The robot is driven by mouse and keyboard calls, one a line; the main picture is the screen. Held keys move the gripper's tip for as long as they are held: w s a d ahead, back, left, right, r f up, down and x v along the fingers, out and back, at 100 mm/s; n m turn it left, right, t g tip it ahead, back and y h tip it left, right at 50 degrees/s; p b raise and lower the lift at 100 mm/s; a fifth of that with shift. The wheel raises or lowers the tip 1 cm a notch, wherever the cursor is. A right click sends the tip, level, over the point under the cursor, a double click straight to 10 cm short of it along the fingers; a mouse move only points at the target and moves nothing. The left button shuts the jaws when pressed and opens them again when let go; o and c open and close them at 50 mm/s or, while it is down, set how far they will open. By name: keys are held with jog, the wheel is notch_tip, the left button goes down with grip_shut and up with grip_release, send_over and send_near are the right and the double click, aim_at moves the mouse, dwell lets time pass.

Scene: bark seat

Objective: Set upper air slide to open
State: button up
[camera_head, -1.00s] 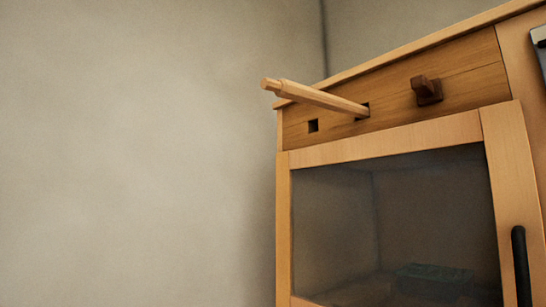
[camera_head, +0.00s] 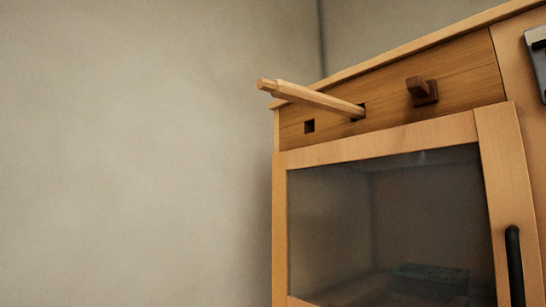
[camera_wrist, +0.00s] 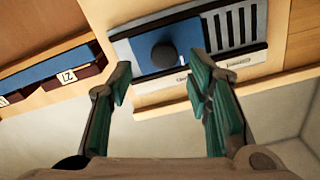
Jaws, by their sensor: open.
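In the wrist view, a grey metal air slide plate (camera_wrist: 262,18) carries a round dark knob (camera_wrist: 164,56) on a blue panel (camera_wrist: 188,36). A row of dark vent slots (camera_wrist: 232,28) is to the right of the knob. My gripper (camera_wrist: 160,87) is open and empty, with its two teal-padded fingers pointing toward the plate. The knob appears beyond the gap between the fingertips, apart from them. Small label plates below the knob are too small to read. In the head view, a grey metal piece (camera_head: 538,62) is cut off at the right edge; my gripper is not visible there.
The wooden cabinet has a glass door (camera_head: 385,230) with a black handle (camera_head: 515,265). A wooden rod (camera_head: 315,98) and a dark wooden peg (camera_head: 422,91) stick out above it. A blue-topped dark tray-like part (camera_wrist: 50,75) is at left in the wrist view.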

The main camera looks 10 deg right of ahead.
jog(key=v, duration=0.6)
jog(key=shift+s+a, duration=0.2)
jog(key=shift+a, duration=0.05)
jog(key=w+a+f+n+y+p, duration=0.3)
jog(key=w+f+n+y, duration=0.65)
jog(key=w+f, duration=1)
jog(key=s+a+f+n+g+y+p, duration=0.1)
jog(key=a+f+n+g+y, duration=0.1)
jog(key=a+f, duration=0.4)
jog(key=s+a+f+n+g+y+p, duration=0.2)
jog(key=a+f+n+y, duration=0.2)
jog(key=f, duration=1.3)
jog(key=a, duration=0.2)
jog(key=shift+s+a+f+g, duration=0.25)
jog(key=shift+a+g, duration=0.15)
